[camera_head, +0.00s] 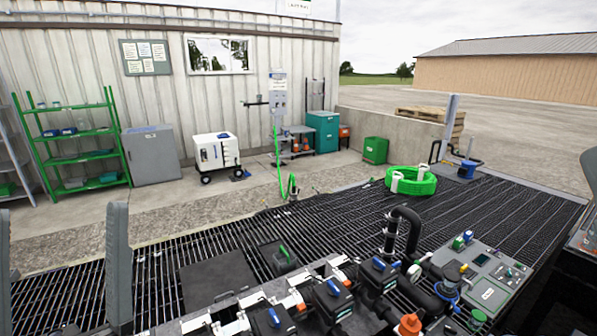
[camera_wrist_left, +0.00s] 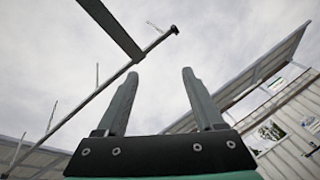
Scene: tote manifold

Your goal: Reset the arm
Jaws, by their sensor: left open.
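My left gripper (camera_head: 61,208) is at the lower left of the head view, with its two grey fingers pointing up and well apart. In the left wrist view (camera_wrist_left: 160,72) the fingers are open with nothing between them and only cloudy sky behind. The gripper is apart from the manifold (camera_head: 330,300), a row of blue-capped black valves on white fittings at the bottom middle. No gripper of my right arm can be made out. A grey piece at the right edge is cut off and unclear.
A grey control panel (camera_head: 488,278) and a black bent pipe (camera_head: 409,226) stand right of the valves. A coiled green hose (camera_head: 411,184) lies on the slatted floor. A green shelf (camera_head: 75,150), a grey cabinet (camera_head: 151,155) and a white wheeled unit (camera_head: 215,152) line the wall.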

